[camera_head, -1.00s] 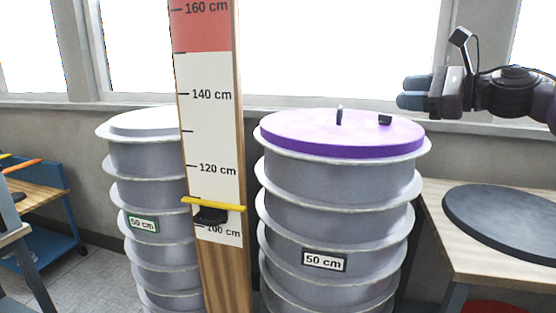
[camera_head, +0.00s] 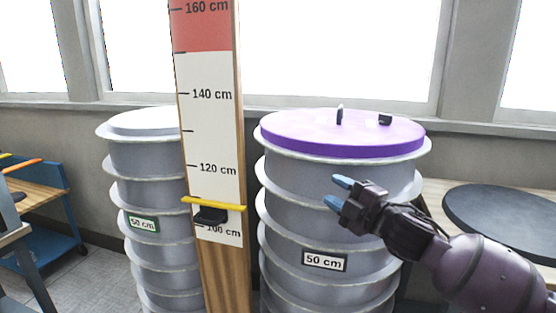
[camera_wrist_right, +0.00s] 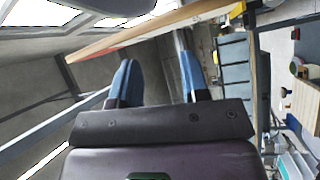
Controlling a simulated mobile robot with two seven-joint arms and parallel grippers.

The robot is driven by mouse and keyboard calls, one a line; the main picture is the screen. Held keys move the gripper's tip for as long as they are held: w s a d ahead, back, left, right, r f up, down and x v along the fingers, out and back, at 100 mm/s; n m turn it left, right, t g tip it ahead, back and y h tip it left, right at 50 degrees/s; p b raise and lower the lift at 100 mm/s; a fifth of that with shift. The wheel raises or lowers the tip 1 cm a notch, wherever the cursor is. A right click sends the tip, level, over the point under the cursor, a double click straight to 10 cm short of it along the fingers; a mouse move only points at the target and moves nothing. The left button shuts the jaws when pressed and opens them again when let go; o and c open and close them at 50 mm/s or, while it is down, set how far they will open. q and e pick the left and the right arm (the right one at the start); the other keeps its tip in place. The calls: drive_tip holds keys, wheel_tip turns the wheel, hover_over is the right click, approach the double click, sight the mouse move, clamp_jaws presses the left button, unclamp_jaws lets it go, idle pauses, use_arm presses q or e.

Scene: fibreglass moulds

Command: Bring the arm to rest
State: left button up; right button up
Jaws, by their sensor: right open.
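My right gripper (camera_head: 335,193) is open and empty in the head view, in front of the right-hand stack of grey ringed moulds (camera_head: 338,230). Its blue-tipped fingers point left, below the purple lid on that stack. In the right wrist view the two blue fingers of the right gripper (camera_wrist_right: 158,80) stand apart with nothing between them. My left gripper is not in view.
A purple lid (camera_head: 300,130) tops the right stack. A wooden height gauge (camera_head: 208,130) with a yellow pointer (camera_head: 213,203) stands between it and the left stack (camera_head: 150,185). A table (camera_head: 440,190) with a dark disc (camera_head: 505,220) is at right.

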drive_tip(key=s+d+f+m+h, duration=0.35)
drive_tip(key=f+m, duration=0.25)
drive_tip(key=f, duration=0.2)
drive_tip(key=s+d+f+m+h, duration=0.25)
drive_tip(key=s+f+m, duration=0.25)
drive_tip(key=f, duration=0.4)
drive_tip(key=s+d+f+m+h, duration=0.35)
drive_tip(key=f+m, duration=0.25)
drive_tip(key=f, duration=0.2)
drive_tip(key=s+d+f+m+g+h, duration=0.1)
drive_tip(key=s+d+f+m, duration=0.1)
drive_tip(key=s+f, duration=0.6)
drive_tip(key=s+d+f+m+g+h, duration=0.2)
drive_tip(key=s+f, duration=0.6)
drive_tip(key=s, duration=0.4)
drive_tip(key=shift+s+d+m, duration=0.3)
drive_tip(key=shift+d+m, duration=0.2)
drive_tip(key=shift+d, duration=0.3)
